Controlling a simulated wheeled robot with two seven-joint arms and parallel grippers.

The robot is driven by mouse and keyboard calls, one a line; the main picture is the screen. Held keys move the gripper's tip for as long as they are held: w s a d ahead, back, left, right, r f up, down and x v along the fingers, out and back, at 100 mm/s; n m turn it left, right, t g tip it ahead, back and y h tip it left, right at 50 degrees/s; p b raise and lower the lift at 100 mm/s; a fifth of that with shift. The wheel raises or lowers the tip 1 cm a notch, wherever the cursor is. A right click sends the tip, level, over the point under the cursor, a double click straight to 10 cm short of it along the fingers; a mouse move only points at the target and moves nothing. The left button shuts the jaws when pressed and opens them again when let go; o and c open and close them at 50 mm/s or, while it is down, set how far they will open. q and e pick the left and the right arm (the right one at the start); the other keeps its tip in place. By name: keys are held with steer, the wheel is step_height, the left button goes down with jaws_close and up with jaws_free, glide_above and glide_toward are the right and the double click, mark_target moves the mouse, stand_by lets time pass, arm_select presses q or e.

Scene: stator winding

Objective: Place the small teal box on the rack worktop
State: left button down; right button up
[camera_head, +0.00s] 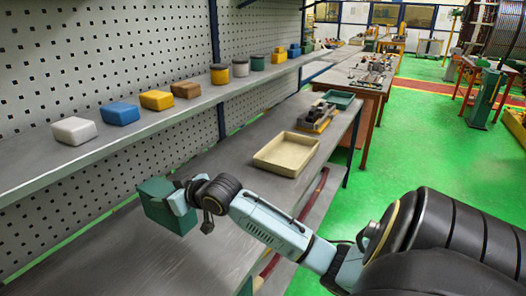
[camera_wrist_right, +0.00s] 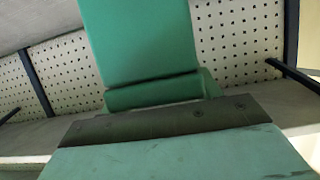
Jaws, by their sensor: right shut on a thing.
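The small teal box (camera_head: 163,207) is at the end of my right arm in the head view, over the grey rack worktop (camera_head: 130,262). My right gripper (camera_head: 180,198) is shut on it. I cannot tell whether the box touches the worktop or is held just above it. In the right wrist view the teal box (camera_wrist_right: 140,45) fills the upper middle, close to the camera. My left gripper is not in view.
A beige tray (camera_head: 286,153) lies on the worktop, with a dark-and-yellow item (camera_head: 318,117) and a green tray (camera_head: 338,98) behind it. The shelf above (camera_head: 105,133) holds several small blocks and cans. The near worktop is clear.

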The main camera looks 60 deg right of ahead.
steer(key=shift+w+d+r, duration=0.25)
steer(key=shift+d+r, duration=0.1)
steer(key=shift+r, duration=0.05)
step_height(320, 180, down, 6)
steer(key=shift+r+b, duration=0.25)
steer(key=shift+b, duration=0.1)
steer(key=shift+f, duration=0.55)
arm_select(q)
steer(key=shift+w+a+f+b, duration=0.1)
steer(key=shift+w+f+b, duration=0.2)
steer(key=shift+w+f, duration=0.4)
arm_select(e)
steer(key=shift+f, duration=1.7)
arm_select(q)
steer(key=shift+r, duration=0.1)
arm_select(e)
steer(key=shift+f, duration=0.1)
steer(key=o, duration=1.5)
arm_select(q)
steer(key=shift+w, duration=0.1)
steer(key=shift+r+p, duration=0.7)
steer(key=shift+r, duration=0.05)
arm_select(e)
steer(key=v, duration=1.2)
